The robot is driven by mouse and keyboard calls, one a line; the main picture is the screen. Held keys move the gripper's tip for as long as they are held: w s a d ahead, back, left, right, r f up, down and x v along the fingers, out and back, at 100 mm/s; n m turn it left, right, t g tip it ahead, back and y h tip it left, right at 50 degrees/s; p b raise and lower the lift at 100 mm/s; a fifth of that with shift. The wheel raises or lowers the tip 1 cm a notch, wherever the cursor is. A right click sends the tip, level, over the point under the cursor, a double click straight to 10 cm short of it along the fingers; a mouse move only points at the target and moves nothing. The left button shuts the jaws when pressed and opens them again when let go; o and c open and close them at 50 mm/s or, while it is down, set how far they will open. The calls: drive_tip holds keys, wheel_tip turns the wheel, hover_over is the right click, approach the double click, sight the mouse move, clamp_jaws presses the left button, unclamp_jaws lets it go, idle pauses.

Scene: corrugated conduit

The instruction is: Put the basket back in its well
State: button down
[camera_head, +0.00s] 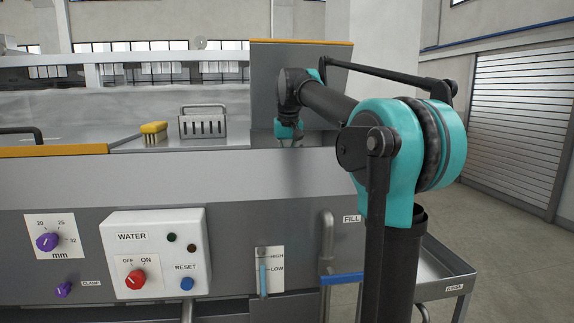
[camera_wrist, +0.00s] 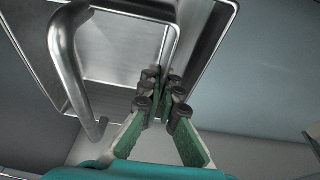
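The basket (camera_head: 203,127) is a grey slotted metal box with a loop handle on top. It stands upright on the steel worktop in the head view, left of my gripper and apart from it. My gripper (camera_head: 291,142) is low over the right part of the worktop; its fingertips are partly hidden there. A rimmed steel recess (camera_wrist: 125,62) lies beyond the fingers. I cannot tell whether it is the well.
A bent metal tube (camera_wrist: 62,55) runs close left of my fingers. A yellow brush (camera_head: 153,128) lies left of the basket. A tall steel panel (camera_head: 265,85) rises behind my gripper. A water control box (camera_head: 157,250) is on the front. A side tray (camera_head: 440,272) sits lower right.

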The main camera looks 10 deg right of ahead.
drive_tip(key=c, duration=2.3)
unclamp_jaws()
drive_tip(key=shift+f, duration=0.15)
drive_tip(key=o, duration=0.6)
drive_tip(key=v, duration=1.2)
